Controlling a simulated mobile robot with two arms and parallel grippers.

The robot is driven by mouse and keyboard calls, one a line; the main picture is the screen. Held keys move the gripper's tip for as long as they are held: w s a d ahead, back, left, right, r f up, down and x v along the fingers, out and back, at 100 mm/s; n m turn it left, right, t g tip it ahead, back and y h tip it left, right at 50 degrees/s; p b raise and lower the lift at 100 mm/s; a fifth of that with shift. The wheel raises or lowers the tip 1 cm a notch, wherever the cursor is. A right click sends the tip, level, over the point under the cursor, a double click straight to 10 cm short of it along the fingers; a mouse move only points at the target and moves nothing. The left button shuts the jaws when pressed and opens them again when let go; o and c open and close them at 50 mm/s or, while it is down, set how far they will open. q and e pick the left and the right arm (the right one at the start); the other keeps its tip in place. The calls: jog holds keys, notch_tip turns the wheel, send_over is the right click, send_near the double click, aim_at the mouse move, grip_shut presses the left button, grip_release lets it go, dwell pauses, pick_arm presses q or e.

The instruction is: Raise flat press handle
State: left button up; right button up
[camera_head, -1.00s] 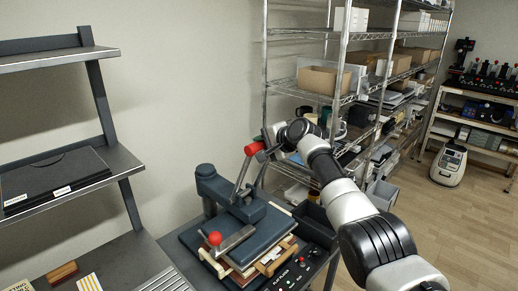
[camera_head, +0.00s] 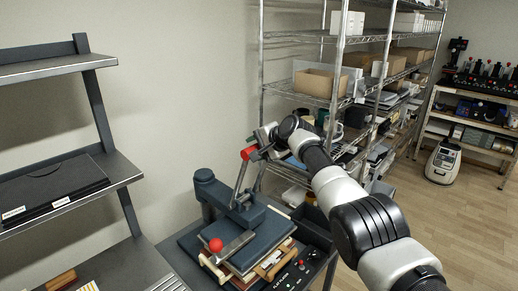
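The flat press (camera_head: 207,190) is dark blue-grey and stands on a dark stand at the lower middle. Its lever handle (camera_head: 240,178) slants steeply up from the press head and ends in a red grip (camera_head: 248,152). My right gripper (camera_head: 257,147) is at the red grip, at its right side, and overlaps it in the picture. Its fingers are too small and partly hidden to tell if they are closed on the grip. A second, short lever with a red ball (camera_head: 216,245) lies low over the press front. My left gripper is not in view.
A wire shelf (camera_head: 340,60) with boxes and mugs stands behind my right arm. A dark rack (camera_head: 100,130) stands at the left. A small control panel (camera_head: 300,265) is beside the press. Open wooden floor (camera_head: 440,230) lies at the right.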

jog(key=shift+o, duration=0.6)
jog(key=shift+w+a, duration=0.1)
jog(key=shift+w, duration=0.05)
jog(key=shift+f, duration=0.1)
jog(key=shift+s+d+r, duration=0.3)
jog(key=shift+d, duration=0.15)
jog(key=b+v, duration=0.4)
jog(key=v, duration=0.5)
jog(key=shift+s+r, duration=0.2)
